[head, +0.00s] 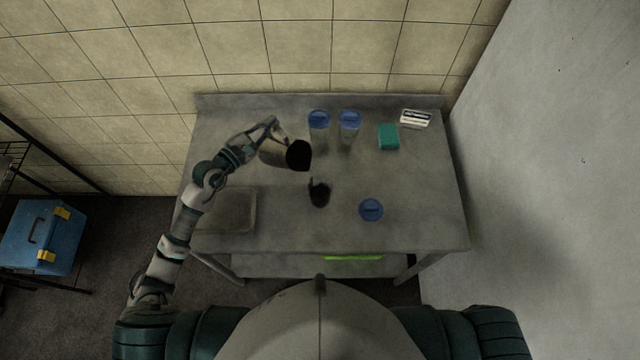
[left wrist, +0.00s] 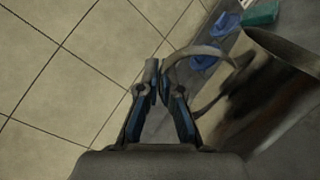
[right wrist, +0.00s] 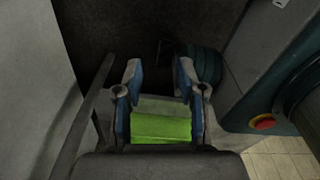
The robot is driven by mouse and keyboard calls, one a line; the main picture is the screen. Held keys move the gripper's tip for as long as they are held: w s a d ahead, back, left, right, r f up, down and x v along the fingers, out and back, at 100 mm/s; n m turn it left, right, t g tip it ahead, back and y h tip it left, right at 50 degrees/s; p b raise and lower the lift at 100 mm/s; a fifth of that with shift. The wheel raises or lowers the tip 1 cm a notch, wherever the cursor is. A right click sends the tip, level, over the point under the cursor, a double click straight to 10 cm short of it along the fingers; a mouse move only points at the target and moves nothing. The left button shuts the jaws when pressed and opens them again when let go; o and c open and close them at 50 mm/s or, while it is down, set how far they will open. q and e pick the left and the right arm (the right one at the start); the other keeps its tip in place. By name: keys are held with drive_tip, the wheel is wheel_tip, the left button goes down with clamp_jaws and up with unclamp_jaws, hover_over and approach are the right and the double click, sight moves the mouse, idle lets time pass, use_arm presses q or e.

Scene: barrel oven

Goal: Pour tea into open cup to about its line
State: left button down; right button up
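My left gripper (head: 268,127) is shut on the handle of a metal pitcher (head: 273,151). The left wrist view shows the fingers (left wrist: 160,75) closed at the curved handle, with the shiny pitcher body (left wrist: 265,95) to the right. The pitcher leans right in the head view, its dark mouth toward the camera. The open cup (head: 320,193) stands on the table, nearer my body than the mouth. It looks dark inside; its line and fill level cannot be made out. No stream is clear. My right gripper (right wrist: 158,80) is open and empty, outside the head view.
A blue lid (head: 371,209) is right of the cup. Two blue-lidded cups (head: 319,120) (head: 349,119) stand behind. A green sponge (head: 388,137) and white box (head: 415,118) sit at the back right. A shallow basin (head: 225,211) is at left. Something bright green (right wrist: 160,126) shows below my right gripper.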

use_arm(q)
drive_tip(key=f+n+b, duration=0.1)
drive_tip(key=w+a+f+n+b, duration=0.1)
drive_tip(key=f, duration=0.1)
drive_tip(key=shift+w+a+f+b, duration=0.15)
drive_tip(key=shift+a+f+b, duration=0.05)
drive_tip(key=shift+f+b, duration=0.1)
drive_tip(key=shift+w+a+f+n, duration=0.1)
drive_tip(key=shift+f+n, duration=0.15)
drive_tip(key=shift+n, duration=0.15)
drive_tip(key=w+a+f+n+b, duration=0.3)
drive_tip(key=f+n+b, duration=0.2)
drive_tip(key=f+n, duration=0.2)
drive_tip(key=shift+w+a+f+h, duration=0.3)
drive_tip(key=shift+w+f, duration=0.05)
drive_tip(key=shift+f, duration=0.1)
use_arm(e)
drive_tip(key=w+a+r, duration=0.2)
drive_tip(key=w, duration=1.1)
drive_tip(key=shift+a+r+t, duration=0.2)
drive_tip(key=shift+a+t, duration=0.1)
drive_tip(key=shift+a, duration=0.1)
drive_tip(key=shift+w, duration=0.1)
